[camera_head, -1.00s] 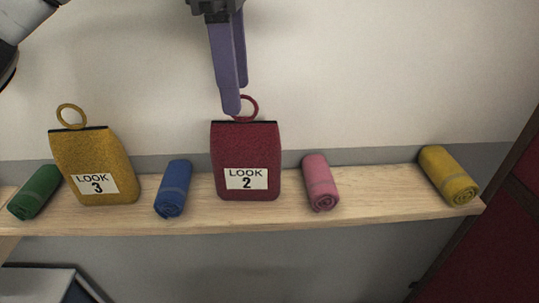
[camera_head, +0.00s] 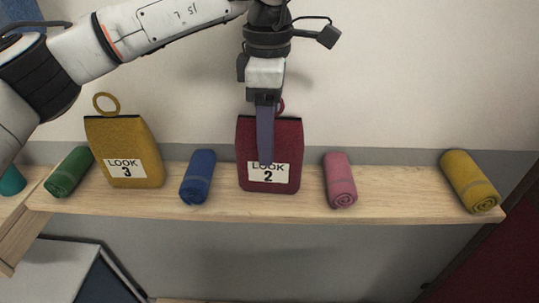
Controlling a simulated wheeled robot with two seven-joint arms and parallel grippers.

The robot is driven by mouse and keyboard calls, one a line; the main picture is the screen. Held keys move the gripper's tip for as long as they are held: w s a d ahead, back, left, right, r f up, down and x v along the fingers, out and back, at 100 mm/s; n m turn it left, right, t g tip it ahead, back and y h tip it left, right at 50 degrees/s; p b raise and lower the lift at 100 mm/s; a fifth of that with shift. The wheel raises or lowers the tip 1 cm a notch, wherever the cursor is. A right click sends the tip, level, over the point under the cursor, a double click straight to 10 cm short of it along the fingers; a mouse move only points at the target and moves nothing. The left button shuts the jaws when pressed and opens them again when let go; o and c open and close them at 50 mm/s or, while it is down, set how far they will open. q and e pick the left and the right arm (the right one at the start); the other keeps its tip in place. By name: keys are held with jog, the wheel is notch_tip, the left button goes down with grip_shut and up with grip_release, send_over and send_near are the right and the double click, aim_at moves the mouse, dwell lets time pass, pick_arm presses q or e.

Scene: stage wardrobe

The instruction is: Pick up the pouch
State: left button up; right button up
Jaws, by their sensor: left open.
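A dark red pouch (camera_head: 285,150) labelled LOOK 2 stands upright on the wooden shelf, with a ring loop at its top partly hidden behind my gripper. A yellow pouch (camera_head: 131,145) labelled LOOK 3 stands further left, its ring loop in plain view. My left gripper (camera_head: 265,160) comes down from above, in front of the red pouch in the picture. Its purple fingers overlap the pouch's face and part of its label. It is open, with nothing seen between the fingers. I cannot tell whether it touches the pouch. My right gripper is not in view.
The wooden shelf (camera_head: 230,207) also bears rolled cloths: green (camera_head: 69,172) at the left, blue (camera_head: 198,176) between the pouches, pink (camera_head: 340,180) just right of the red pouch, and yellow (camera_head: 470,181) at the right end. Bare shelf lies between pink and yellow.

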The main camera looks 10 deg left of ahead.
pick_arm(q)
jog(key=shift+f, duration=0.2)
grip_shut()
dwell(0.3)
